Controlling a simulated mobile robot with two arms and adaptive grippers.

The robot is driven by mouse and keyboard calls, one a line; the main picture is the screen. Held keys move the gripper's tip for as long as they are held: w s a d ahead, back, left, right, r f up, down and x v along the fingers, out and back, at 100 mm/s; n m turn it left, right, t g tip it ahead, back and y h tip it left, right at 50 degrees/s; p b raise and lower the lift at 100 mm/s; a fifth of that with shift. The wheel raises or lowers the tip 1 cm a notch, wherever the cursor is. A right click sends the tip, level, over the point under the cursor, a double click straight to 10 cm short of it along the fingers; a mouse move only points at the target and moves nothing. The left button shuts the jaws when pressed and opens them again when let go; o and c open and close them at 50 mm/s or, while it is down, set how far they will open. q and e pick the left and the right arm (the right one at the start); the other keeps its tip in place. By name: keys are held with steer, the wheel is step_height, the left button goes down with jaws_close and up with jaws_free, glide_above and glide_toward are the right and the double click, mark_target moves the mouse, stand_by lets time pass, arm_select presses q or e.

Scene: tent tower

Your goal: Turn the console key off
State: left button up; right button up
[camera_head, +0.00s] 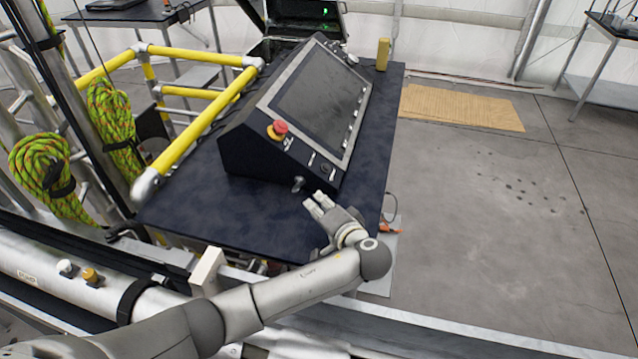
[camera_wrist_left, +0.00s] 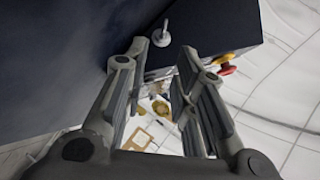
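The console (camera_head: 262,160) is a dark box with a tilted screen, standing on a dark blue table. Its key (camera_head: 297,184) is a small grey piece sticking out low on the front panel. In the left wrist view the key (camera_wrist_left: 161,36) shows just beyond the fingertips, roughly between them. My left gripper (camera_head: 314,203) is in front of the console, slightly right of and below the key. In the left wrist view its fingers (camera_wrist_left: 163,55) are spread apart with nothing between them; they appear not to touch the key. My right gripper is not in view.
A red and yellow emergency stop button (camera_head: 278,129) sits on the console above the key; it also shows in the left wrist view (camera_wrist_left: 228,69). The table (camera_head: 205,205) is bare in front and left. Yellow railings (camera_head: 205,120) stand left. A yellow object (camera_head: 382,54) stands behind.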

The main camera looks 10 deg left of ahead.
mark_target(297, 187)
arm_select(q)
steer(key=a+b, duration=0.1)
steer(key=w+a+f+b, duration=0.1)
steer(key=w+a+f, duration=0.1)
steer(key=shift+w+a+b, duration=0.2)
steer(key=shift+a+b, duration=0.15)
steer(key=shift+b, duration=0.05)
steer(key=b+x, duration=0.1)
steer(key=x, duration=0.1)
steer(key=b+x, duration=0.2)
steer(key=shift+w, duration=0.55)
steer(key=shift+w+a+f, duration=0.1)
steer(key=shift+w+a, duration=0.2)
steer(key=shift+a, duration=0.05)
steer(key=shift+w, duration=0.1)
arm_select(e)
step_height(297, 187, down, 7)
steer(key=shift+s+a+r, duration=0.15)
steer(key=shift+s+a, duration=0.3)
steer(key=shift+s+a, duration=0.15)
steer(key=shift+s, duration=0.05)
arm_select(q)
steer(key=c, duration=0.5)
jaws_close()
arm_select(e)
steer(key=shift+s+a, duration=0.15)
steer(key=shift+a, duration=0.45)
